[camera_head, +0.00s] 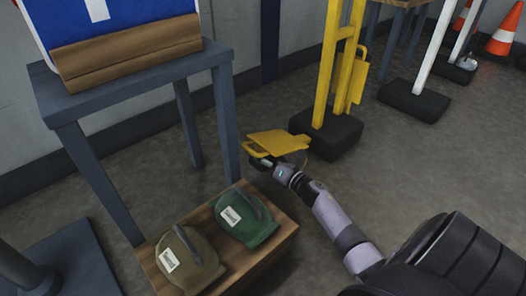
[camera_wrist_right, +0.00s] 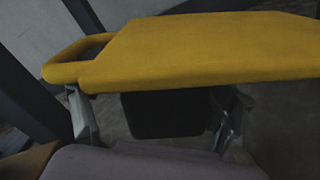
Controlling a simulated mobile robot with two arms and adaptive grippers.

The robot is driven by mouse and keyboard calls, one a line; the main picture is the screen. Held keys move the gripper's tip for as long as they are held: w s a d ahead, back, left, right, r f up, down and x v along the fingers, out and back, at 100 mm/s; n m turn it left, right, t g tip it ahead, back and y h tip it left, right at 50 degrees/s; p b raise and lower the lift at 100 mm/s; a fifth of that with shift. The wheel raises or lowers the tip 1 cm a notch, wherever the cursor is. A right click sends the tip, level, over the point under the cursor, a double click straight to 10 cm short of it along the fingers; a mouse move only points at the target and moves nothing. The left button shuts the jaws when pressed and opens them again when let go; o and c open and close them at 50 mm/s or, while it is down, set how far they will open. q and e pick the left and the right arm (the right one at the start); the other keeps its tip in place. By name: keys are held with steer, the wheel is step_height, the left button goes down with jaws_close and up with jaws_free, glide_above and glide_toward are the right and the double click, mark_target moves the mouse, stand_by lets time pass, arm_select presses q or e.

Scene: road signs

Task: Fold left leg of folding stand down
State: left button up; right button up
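The yellow folding stand (camera_head: 332,62) rises from a black base block (camera_head: 330,133) on the floor. Its left leg, a yellow plate with a loop handle (camera_head: 281,142), sticks out to the left, roughly level. Another yellow plate (camera_head: 352,85) hangs upright on the stand's right side. My right gripper (camera_head: 281,162) is at the left leg, partly hidden by it. In the right wrist view, the leg (camera_wrist_right: 205,50) crosses above the gripper (camera_wrist_right: 155,120). The two fingers are wide apart, their tips at the leg's lower edge; contact is unclear. My left gripper is out of view.
A wooden box (camera_head: 278,238) with a brown bag (camera_head: 188,262) and a green bag (camera_head: 247,220) is left of my arm. A grey table (camera_head: 150,68) stands behind it. White posts on black bases (camera_head: 415,98) and orange cones (camera_head: 502,38) are at right.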

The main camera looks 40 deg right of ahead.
steer(key=shift+w+a+r, duration=0.1)
steer(key=shift+a+r, duration=0.1)
steer(key=shift+r, duration=0.9)
steer(key=shift+a+r, duration=0.1)
steer(key=shift+r, duration=0.05)
steer(key=shift+a, duration=0.15)
steer(key=shift+d+r, duration=0.1)
steer(key=shift+d, duration=0.1)
steer(key=s+d+p, duration=0.2)
steer(key=s+p, duration=0.1)
steer(key=s, duration=1.7)
